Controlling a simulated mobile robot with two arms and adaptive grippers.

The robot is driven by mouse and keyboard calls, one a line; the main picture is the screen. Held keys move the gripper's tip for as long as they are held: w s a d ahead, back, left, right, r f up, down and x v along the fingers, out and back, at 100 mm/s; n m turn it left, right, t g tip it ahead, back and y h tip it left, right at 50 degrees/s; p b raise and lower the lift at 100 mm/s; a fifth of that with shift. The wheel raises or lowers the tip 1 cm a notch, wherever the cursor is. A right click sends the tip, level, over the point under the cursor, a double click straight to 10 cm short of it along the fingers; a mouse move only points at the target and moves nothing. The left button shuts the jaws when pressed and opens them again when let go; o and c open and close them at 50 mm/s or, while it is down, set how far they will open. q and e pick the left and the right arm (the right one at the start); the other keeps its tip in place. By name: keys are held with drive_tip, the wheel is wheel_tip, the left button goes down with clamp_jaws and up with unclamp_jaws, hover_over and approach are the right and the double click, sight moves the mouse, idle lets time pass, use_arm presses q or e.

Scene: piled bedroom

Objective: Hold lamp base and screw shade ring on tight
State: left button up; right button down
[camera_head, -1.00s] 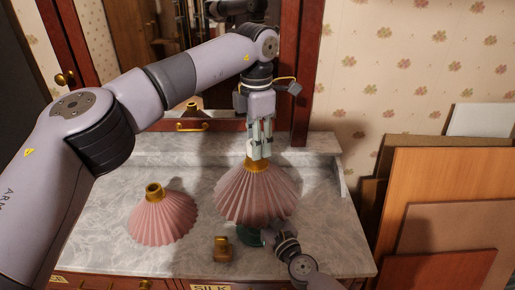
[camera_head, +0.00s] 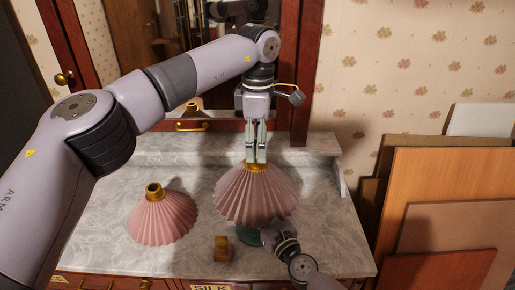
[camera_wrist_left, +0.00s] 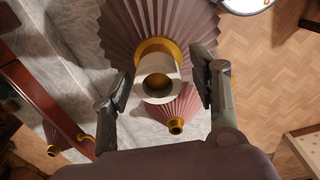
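A lamp stands on the marble dresser top, with a pink pleated shade (camera_head: 252,200), a gold ring (camera_head: 257,168) at its top and a dark green base (camera_head: 250,235) mostly hidden below. My left gripper (camera_head: 256,160) points down over the ring. In the left wrist view its fingers stand apart on either side of a pale hollow cylinder (camera_wrist_left: 157,87) above the gold ring (camera_wrist_left: 160,47), with gaps visible. My right gripper's wrist (camera_head: 283,243) is low beside the green base. Its fingertips are hidden under the shade.
A second pink shade (camera_head: 163,219) with a gold collar stands to the left on the marble top (camera_head: 110,235). A small brass block (camera_head: 222,249) sits near the front edge. A mirror is behind. Boards (camera_head: 440,205) lean against the wall at right.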

use_arm(q)
drive_tip(key=shift+o, duration=0.2)
drive_tip(key=shift+a, duration=0.1)
use_arm(e)
drive_tip(key=shift+s+f, duration=0.15)
drive_tip(key=shift+f, duration=0.3)
use_arm(q)
drive_tip(key=shift+r, duration=3.5)
drive_tip(key=shift+w+r, duration=0.1)
drive_tip(key=shift+w, duration=0.05)
use_arm(e)
drive_tip(key=shift+r, duration=0.1)
drive_tip(key=c, duration=1.6)
unclamp_jaws()
drive_tip(key=c, duration=0.7)
drive_tip(key=o, duration=1.2)
drive_tip(key=shift+r, duration=0.1)
drive_tip(key=shift+o, duration=0.8)
drive_tip(key=shift+r, duration=0.15)
